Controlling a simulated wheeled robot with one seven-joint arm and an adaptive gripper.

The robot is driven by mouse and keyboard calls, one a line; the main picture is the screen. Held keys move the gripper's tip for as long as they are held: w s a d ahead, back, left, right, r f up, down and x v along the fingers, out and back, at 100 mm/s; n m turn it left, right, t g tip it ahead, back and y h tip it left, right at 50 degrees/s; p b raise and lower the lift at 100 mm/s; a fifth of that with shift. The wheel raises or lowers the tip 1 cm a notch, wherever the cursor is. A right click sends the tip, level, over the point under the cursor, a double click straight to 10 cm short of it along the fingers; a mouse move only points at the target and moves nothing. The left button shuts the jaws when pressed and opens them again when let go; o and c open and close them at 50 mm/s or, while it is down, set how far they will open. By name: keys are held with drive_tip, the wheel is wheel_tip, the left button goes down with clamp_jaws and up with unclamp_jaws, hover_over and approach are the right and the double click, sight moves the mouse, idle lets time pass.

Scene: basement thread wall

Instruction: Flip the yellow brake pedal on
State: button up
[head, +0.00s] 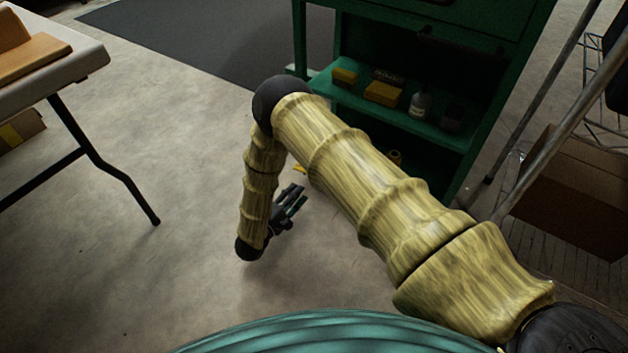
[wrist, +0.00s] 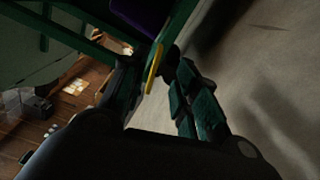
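The yellow brake pedal (wrist: 153,68) shows in the wrist view as a thin, tilted yellow strip by a green cart leg, seen between my fingertips. In the head view a small yellow piece (head: 299,168), probably the pedal, shows low by the cart, just beyond my gripper (head: 296,196). My gripper (wrist: 150,66) is open, its dark fingers apart with a gap between them. Whether either finger touches the pedal I cannot tell. My arm hides part of the cart's lower left side in the head view.
The green cart (head: 425,133) holds yellow boxes (head: 383,93) and a bottle (head: 420,104) on a shelf. A folding table (head: 75,68) stands at left. Metal legs (head: 550,115) and a cardboard box (head: 575,205) are at right. Floor left of my gripper is clear.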

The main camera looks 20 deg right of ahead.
drive_tip(key=shift+b+x, duration=2.75)
drive_tip(key=shift+x, duration=2.5)
clamp_jaws()
